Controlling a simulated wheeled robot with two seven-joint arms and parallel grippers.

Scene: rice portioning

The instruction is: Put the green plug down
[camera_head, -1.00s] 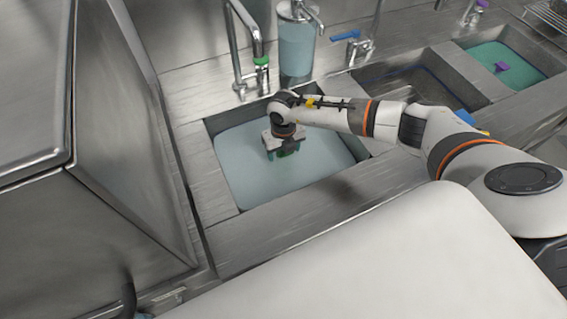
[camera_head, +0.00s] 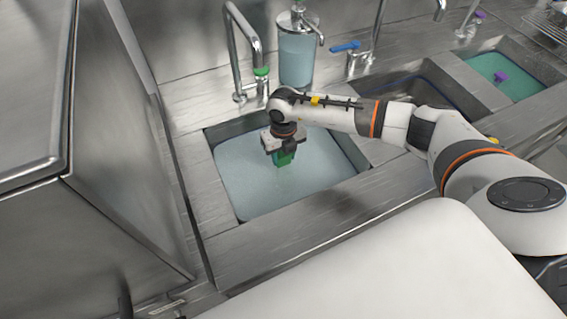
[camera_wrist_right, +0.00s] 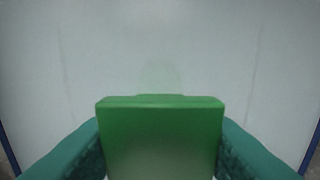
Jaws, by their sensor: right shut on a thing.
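The green plug (camera_head: 283,158) hangs below my right gripper (camera_head: 282,150) over the left sink basin (camera_head: 240,203), which holds pale blue-grey water. In the right wrist view the green plug (camera_wrist_right: 160,138) fills the lower middle, with the teal fingers of my right gripper (camera_wrist_right: 160,150) closed on either side of it. Pale water or basin floor lies beyond it. Whether the plug's lower end touches the water surface is hard to tell. My left gripper is not in the head view.
A tap with a green band (camera_head: 261,72) and a soap dispenser (camera_head: 296,60) stand behind the left basin. A middle basin (camera_head: 425,88) and a right basin with green water (camera_head: 520,82) holding a purple plug (camera_head: 501,76) lie to the right. The left basin is otherwise clear.

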